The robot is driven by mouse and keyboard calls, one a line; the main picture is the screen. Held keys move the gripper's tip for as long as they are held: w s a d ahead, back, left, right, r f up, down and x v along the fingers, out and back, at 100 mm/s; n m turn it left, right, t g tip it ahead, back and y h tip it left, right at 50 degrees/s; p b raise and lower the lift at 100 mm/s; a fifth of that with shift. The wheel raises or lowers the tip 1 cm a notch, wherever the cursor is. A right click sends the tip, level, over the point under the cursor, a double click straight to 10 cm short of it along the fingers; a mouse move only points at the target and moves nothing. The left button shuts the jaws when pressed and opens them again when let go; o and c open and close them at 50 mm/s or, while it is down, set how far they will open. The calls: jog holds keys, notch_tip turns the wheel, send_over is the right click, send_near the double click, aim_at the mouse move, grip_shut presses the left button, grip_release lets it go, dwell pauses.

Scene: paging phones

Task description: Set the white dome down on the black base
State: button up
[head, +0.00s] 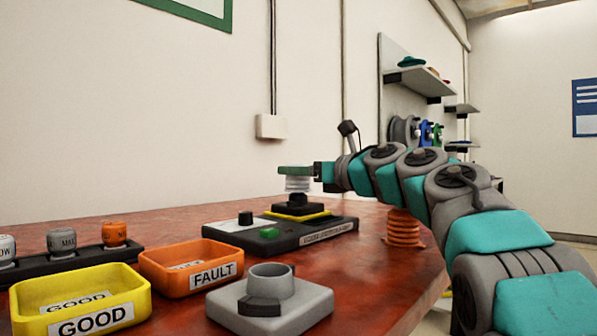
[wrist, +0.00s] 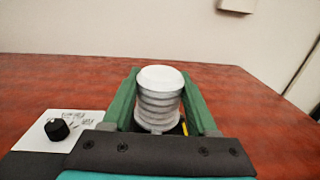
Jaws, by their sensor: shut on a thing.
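The white dome (wrist: 160,80) is a ribbed, pale grey-white cylinder with a smooth rounded top, upright between the two green fingers of my gripper (wrist: 163,100). In the head view my gripper (head: 296,170) is shut on the dome (head: 298,184), whose lower ribs show beneath the fingers. The black base (head: 298,208) is a stepped black block with a yellow edge, on a dark panel. The dome appears right over the base's raised middle; I cannot tell whether they touch. The wrist view hides the base behind the dome and gripper, with only a yellow sliver showing.
The dark panel (head: 330,231) carries a black knob (head: 245,218) and a green button. An orange FAULT tray (head: 160,262), a yellow GOOD tray (head: 130,290) and a grey holder (head: 305,300) stand in front. An orange coil (head: 403,228) is at right.

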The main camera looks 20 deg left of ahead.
jog(key=shift+f, duration=0.15)
jog(key=shift+f+b, duration=0.45)
jog(key=shift+b, duration=0.15)
